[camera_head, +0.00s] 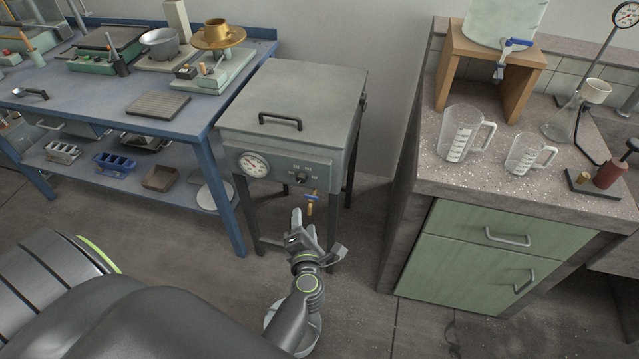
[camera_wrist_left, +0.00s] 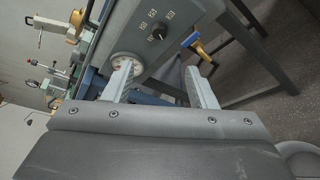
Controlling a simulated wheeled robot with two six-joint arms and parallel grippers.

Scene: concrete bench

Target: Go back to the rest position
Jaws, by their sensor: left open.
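My left gripper (camera_head: 302,222) is low in front of the grey metal box on legs (camera_head: 292,100), just below its front panel. In the left wrist view its two fingers (camera_wrist_left: 160,85) are apart with nothing between them. Behind them are the box's round gauge, its black knob and a small tap with a blue handle (camera_wrist_left: 195,45). In the head view this tap (camera_head: 310,198) hangs just above the fingertips, and the gripper appears clear of it. My right gripper is not in view.
A blue workbench (camera_head: 150,115) with scales and a lower shelf stands at the left. A stone-topped counter (camera_head: 460,185) with two measuring jugs, a flask and a water container on a wooden stand is at the right. Bare floor (camera_head: 200,250) lies in front.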

